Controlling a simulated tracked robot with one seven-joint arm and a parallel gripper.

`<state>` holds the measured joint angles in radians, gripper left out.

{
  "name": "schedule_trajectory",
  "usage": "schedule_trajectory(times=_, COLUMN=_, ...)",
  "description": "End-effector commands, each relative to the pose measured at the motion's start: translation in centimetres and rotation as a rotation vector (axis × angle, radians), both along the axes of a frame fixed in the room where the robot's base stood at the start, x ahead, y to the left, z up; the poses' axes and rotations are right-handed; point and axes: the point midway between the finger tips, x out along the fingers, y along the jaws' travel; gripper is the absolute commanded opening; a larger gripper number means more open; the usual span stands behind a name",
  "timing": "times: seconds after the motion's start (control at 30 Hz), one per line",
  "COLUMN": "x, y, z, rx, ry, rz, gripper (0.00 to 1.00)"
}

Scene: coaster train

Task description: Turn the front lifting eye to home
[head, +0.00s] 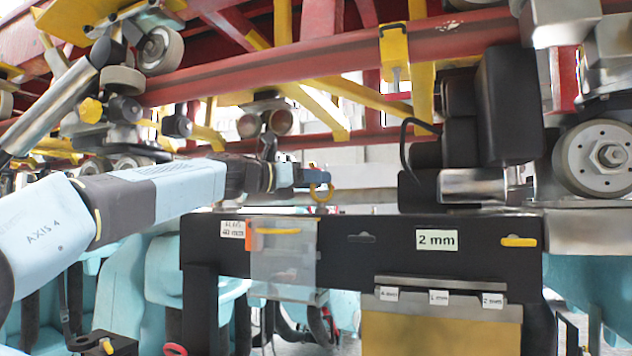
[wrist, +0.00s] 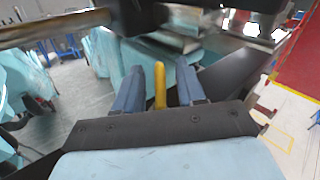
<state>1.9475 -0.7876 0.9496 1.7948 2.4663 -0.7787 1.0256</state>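In the wrist view the yellow eye (wrist: 160,86) is seen edge-on between the two blue fingers of my gripper (wrist: 160,72). The fingers are open, with a visible gap on each side of the eye, and neither seems to touch it. How the eye is mounted is hidden. I cannot tell whether this is the front eye.
A black beam (head: 385,256) with a 2 mm label runs below my gripper. Red rails (head: 330,60) and yellow brackets pass overhead. Black blocks (head: 500,105) and a wheel (head: 602,157) stand to the right. Teal seats (head: 140,290) lie below and behind.

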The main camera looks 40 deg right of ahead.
Motion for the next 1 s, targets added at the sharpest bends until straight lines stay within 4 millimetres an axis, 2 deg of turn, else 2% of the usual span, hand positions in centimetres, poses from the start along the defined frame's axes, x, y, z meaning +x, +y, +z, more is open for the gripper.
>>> schedule_trajectory(times=0.17, x=-0.18, y=-0.85, z=0.00, rx=0.000, ry=0.000, rz=-0.001, gripper=0.39)
schedule_trajectory(times=0.47, x=-0.19, y=-0.95, z=0.00, rx=0.000, ry=0.000, rz=0.000, gripper=0.39)
schedule_trajectory(times=0.87, x=-0.20, y=-0.93, z=0.01, rx=0.000, ry=0.000, rz=-0.001, gripper=0.00)
schedule_trajectory(times=1.0, x=-0.21, y=-0.92, z=0.01, rx=0.000, ry=0.000, rz=-0.001, gripper=0.00)
